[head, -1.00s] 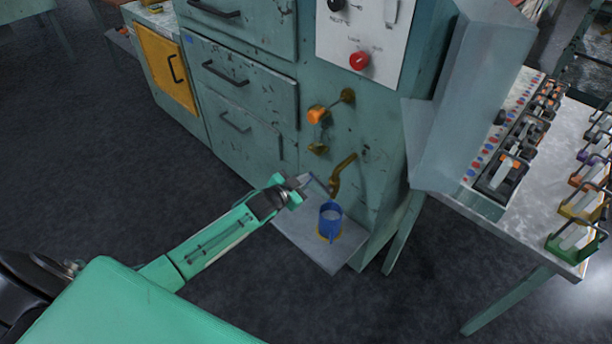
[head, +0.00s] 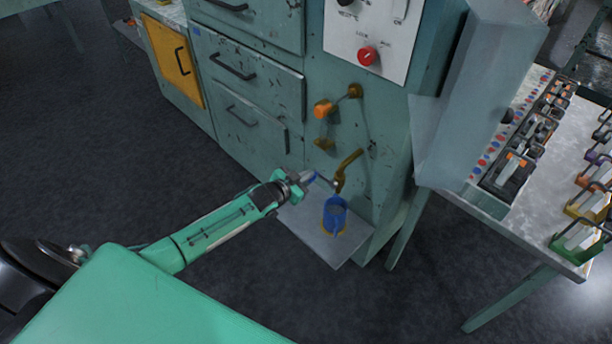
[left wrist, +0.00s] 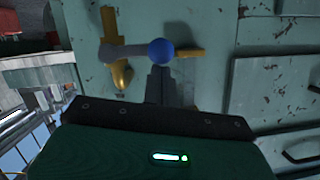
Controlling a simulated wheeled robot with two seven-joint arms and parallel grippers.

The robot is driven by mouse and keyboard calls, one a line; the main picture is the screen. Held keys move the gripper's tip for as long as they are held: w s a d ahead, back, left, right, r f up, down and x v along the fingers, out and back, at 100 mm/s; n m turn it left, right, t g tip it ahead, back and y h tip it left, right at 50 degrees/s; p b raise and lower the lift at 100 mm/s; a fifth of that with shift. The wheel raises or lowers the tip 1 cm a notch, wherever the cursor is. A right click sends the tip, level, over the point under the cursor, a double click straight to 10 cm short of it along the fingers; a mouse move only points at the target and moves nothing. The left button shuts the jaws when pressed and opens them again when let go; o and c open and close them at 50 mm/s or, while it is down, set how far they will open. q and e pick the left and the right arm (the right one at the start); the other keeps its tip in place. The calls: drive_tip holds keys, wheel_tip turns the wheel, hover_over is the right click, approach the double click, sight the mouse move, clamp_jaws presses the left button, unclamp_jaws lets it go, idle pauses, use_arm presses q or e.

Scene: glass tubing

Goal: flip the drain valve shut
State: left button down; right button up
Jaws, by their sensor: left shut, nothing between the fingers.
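The drain valve is a brass tap (head: 348,165) low on the green cabinet's side. In the left wrist view its brass body (left wrist: 111,22) carries a grey lever (left wrist: 128,52) with a blue ball (left wrist: 160,52) at its end. My left gripper (head: 308,178) is beside the ball end of the lever, left of the tap. Its fingers (left wrist: 158,82) are shut and empty, just below the blue ball in the wrist view. I cannot tell whether they touch it. My right gripper is not in view.
A blue cup (head: 335,214) stands on a low grey shelf (head: 302,230) under the tap. An orange-knobbed brass valve (head: 323,109) is above. A red knob (head: 367,56) sits on a white panel. A table (head: 556,190) with locks stands at right. The floor at left is clear.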

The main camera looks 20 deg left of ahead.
use_arm(q)
drive_tip(key=shift+r, duration=0.1)
